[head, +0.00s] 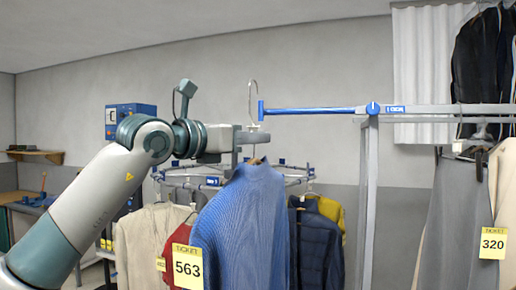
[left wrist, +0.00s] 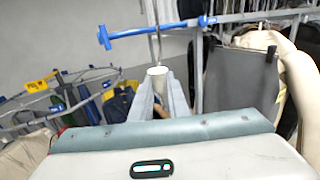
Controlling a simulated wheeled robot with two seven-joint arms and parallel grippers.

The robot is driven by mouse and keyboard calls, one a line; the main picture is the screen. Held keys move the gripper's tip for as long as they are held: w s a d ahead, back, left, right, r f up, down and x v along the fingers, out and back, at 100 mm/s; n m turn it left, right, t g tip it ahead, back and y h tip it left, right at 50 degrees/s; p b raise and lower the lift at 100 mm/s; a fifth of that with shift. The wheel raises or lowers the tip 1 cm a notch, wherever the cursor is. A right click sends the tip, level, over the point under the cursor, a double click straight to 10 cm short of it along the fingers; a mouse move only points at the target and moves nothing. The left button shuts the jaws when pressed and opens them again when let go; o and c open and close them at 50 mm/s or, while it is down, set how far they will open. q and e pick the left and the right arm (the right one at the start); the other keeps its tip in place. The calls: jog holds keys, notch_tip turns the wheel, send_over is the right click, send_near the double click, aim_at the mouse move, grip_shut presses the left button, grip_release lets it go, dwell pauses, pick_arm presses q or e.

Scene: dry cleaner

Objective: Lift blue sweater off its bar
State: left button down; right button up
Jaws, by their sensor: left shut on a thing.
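The blue sweater (head: 242,228) hangs upright on its hanger, with a yellow ticket 563 (head: 188,267) at its lower left. My left gripper (head: 256,137) is shut on the hanger's neck just above the collar. The metal hook (head: 252,90) rises above the gripper, its top higher than the blue bar (head: 315,110) and just left of the bar's end in the head view. In the left wrist view, my left gripper (left wrist: 159,90) closes around a pale neck piece (left wrist: 157,71), and the bar (left wrist: 150,32) passes near the hook. The sweater is mostly hidden there. My right gripper is out of view.
The bar joins a grey upright post (head: 368,200). A round rack (head: 180,172) with several garments stands behind the sweater. Open air lies above and left of the bar's end.

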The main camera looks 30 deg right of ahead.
pick_arm(q)
jog(key=s+a+b, duration=0.1)
jog(key=s+a, duration=0.2)
jog(key=s+a+b, duration=0.2)
jog(key=s+a, duration=0.1)
jog(key=a, duration=0.1)
jog(key=s+a+b, duration=0.1)
jog(key=s+a, duration=0.2)
jog(key=a, duration=0.1)
jog(key=shift+s+b, duration=0.15)
jog(key=shift+b, duration=0.15)
jog(key=s+a, duration=1)
jog(key=a, duration=0.2)
jog(key=shift+s+a, duration=0.3)
jog(key=shift+s, duration=0.1)
